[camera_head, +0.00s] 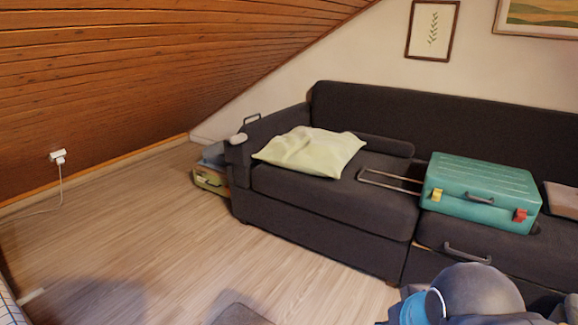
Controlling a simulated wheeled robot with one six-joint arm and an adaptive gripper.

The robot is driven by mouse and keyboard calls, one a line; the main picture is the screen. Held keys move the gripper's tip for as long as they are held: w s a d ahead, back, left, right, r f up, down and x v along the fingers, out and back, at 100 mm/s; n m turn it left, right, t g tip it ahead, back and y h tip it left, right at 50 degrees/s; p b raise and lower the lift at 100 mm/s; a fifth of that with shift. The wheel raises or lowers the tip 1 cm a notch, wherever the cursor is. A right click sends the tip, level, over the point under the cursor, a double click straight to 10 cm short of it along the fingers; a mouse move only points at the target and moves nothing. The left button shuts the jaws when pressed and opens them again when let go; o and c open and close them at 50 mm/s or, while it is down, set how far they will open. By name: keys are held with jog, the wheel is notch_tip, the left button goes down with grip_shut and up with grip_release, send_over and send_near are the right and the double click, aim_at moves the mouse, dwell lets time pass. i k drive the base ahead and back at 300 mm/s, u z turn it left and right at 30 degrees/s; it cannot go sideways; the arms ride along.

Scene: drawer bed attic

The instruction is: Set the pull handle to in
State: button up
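A teal suitcase (478,178) lies flat on the dark sofa seat at the right. Its metal pull handle (378,180) sticks out from the suitcase's left side over the seat, as two thin rods joined by a crossbar. The handle is extended, with its far end near the pale cushion. The suitcase also has a grey carry handle, a yellow latch and a red latch on its front side. Part of my arm shows at the bottom right, below the suitcase. My gripper is not in view.
A pale green cushion (310,150) lies on the dark sofa (325,235), left of the handle. A grey handle (467,253) is on the sofa's front. A small case (211,181) stands by the left armrest. The wood floor (150,220) at left is mostly clear.

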aim_at(364, 169)
jog(key=u, duration=0.65)
jog(key=i, duration=1.95)
jog(key=z, duration=0.95)
jog(key=i, duration=0.75)
jog(key=z, duration=0.75)
